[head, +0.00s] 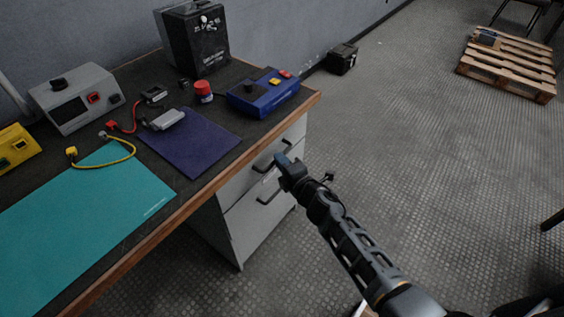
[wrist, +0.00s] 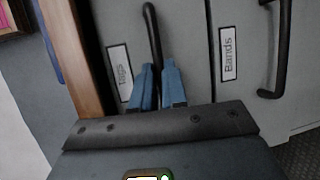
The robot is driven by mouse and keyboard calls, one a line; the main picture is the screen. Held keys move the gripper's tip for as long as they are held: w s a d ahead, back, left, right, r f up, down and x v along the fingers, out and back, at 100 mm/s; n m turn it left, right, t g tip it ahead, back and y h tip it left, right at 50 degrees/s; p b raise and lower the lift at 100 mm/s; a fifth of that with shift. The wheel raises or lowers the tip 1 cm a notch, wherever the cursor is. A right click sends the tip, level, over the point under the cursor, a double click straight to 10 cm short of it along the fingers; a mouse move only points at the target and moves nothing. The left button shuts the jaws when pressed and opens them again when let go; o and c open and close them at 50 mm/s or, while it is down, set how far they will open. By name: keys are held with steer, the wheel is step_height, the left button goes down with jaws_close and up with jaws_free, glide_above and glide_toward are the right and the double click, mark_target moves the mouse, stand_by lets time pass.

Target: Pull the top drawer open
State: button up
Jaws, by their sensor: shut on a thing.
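The top drawer (head: 236,184) is the upper grey front of the cabinet under the workbench, and it looks flush with the drawer below. In the wrist view the top drawer (wrist: 185,40) carries a label that seems to read "Tags". Its black bar handle (wrist: 152,30) stands between the two blue fingers of my gripper (wrist: 156,80). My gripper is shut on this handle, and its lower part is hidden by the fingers. In the head view my gripper (head: 280,160) reaches the handle (head: 260,165) from the front right.
The lower drawer (wrist: 245,85), labelled "Bands", has its own black handle (wrist: 277,60). The workbench's wooden edge (head: 225,172) runs just above the top drawer. A blue device (head: 262,97) stands near the bench corner. The floor to the right is open, with a pallet (head: 510,65) far off.

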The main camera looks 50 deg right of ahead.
steer(key=shift+s, duration=0.1)
jaws_close()
steer(key=s+d, duration=0.1)
steer(key=s, duration=2.7)
steer(key=shift+s, duration=0.4)
steer(key=o, duration=0.7)
jaws_free()
steer(key=v, duration=0.7)
steer(key=shift+s+a, duration=0.15)
steer(key=shift+s, duration=0.2)
steer(key=shift+r, duration=0.15)
